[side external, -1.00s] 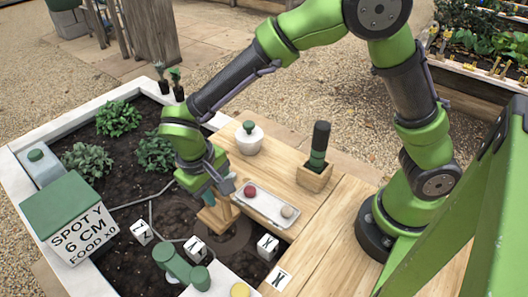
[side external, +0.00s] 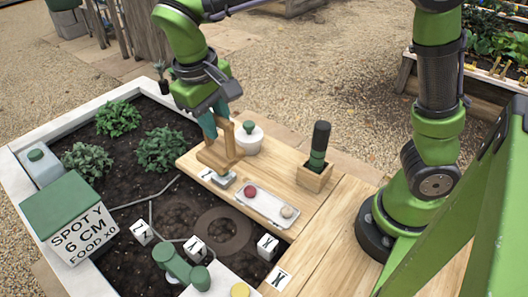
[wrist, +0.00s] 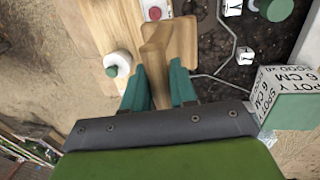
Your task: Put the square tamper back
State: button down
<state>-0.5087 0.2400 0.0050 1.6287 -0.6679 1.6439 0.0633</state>
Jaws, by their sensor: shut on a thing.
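The square tamper is wooden, with a flat square plate (side external: 216,157) and an upright handle; it also shows in the wrist view (wrist: 180,40). My gripper (side external: 218,125) is shut on its handle from above, the teal fingers on either side in the wrist view (wrist: 160,88). The tamper hangs upright over the left end of the wooden bench (side external: 285,165). A small grey block (side external: 223,180) and a white marked label (side external: 206,174) lie just under the plate's near edge. Whether the plate touches anything is unclear.
A white pot with a green knob (side external: 250,140) stands close behind the tamper. The soil bed (side external: 120,200) holds plants and lettered cubes.

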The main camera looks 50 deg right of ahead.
jog(key=s+d, duration=0.2)
jog(key=d, duration=1.7)
jog(key=shift+w+a+f, duration=0.15)
jog(key=shift+f, duration=3.65)
jog(key=shift+w+a+f, duration=0.1)
jog(key=shift+f, duration=3.7)
jog(key=shift+f, duration=0.1)
jog(key=c, duration=0.9)
grip_release()
